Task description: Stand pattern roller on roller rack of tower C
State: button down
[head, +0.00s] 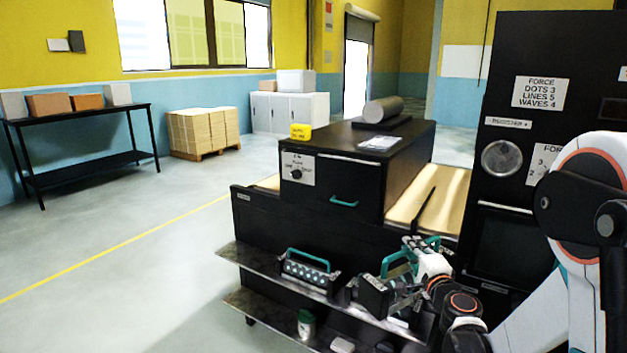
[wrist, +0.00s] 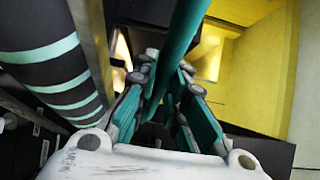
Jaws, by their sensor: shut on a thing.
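My gripper (wrist: 168,82) is shut on a teal bar (wrist: 186,38), which passes between its fingers in the wrist view. The bar looks like a roller handle. Beside it, at the left of the wrist view, is a dark roller with pale teal stripes (wrist: 40,72). In the head view my gripper (head: 412,262) is at the front of the black machine, low over the shelf's right part. Another roller with pale dots and a teal handle (head: 308,271) sits on the upper shelf (head: 243,259), left of my gripper. My arm hides much of the shelf's right end.
A black tower (head: 507,110) with a sign listing dots, lines and waves stands at the right. The black machine (head: 330,188) has a yellow block and a grey cylinder on top. A green-and-white jar (head: 306,323) is on the lower shelf. The floor at left is clear.

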jog(key=shift+m+h, duration=0.4)
jog(key=shift+h, duration=0.2)
jog(key=a, duration=0.6)
jog(key=shift+s+a+f, duration=0.1)
jog(key=shift+s+a, duration=0.1)
jog(key=shift+a, duration=0.05)
dwell(1.0)
